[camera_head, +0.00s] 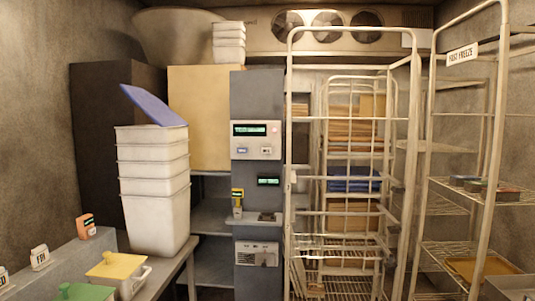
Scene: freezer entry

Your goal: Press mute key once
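A tall dark grey column (256,95) stands near the middle of the view. A pale control panel (240,140) on it carries a display with green text (250,129). Two small keys sit under the display, a bluish key (242,151) on the left and a pale key (266,150) on the right. Their labels are too small to read, so I cannot tell which is the mute key. A second small green display (268,181) sits lower on the column. My gripper is not in view.
White stacked bins (152,205) with a tilted blue lid (153,105) stand left of the column. A wire rack cart (290,150) stands close on its right. A yellow handheld device (237,203) sits by the column's shelf (252,220). A "FAST FREEZE" rack (490,130) stands far right.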

